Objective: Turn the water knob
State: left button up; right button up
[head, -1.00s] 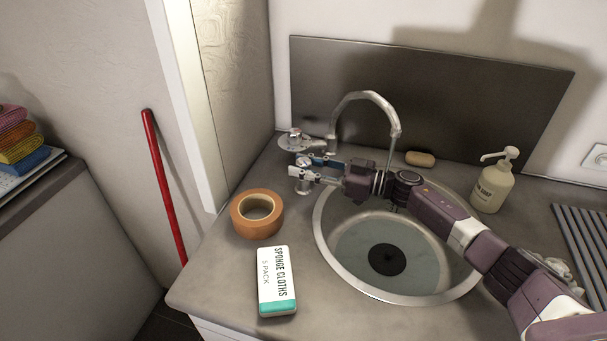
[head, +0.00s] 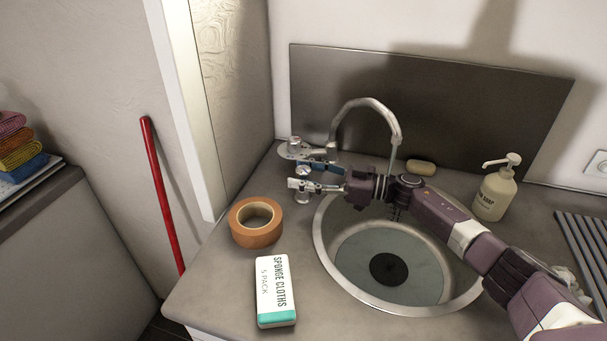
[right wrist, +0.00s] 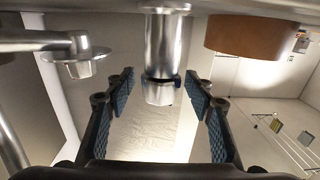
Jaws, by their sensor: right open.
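The chrome tap (head: 366,104) arches over the round sink from the back left. One metal knob (head: 303,171) stands on a short post at the near side of its base. It also shows in the right wrist view (right wrist: 159,92). A second knob (head: 294,143) sits farther back, and is at the left in the right wrist view (right wrist: 82,62). My right gripper (head: 291,169) is open, with its fingers on either side of the near knob. Gaps show between knob and finger pads in the right wrist view (right wrist: 161,97). My left gripper is out of view.
Orange tape (head: 256,238) and a sponge-cloth pack (head: 275,290) lie on the counter in front of the tap. The sink (head: 350,291) is under my right arm. Soap (head: 421,167) and a pump bottle (head: 495,190) stand behind. A dark backsplash (head: 460,105) closes the rear.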

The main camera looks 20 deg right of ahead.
jog(key=v, duration=1.2)
jog(key=shift+d+f, duration=0.1)
dwell(6.7)
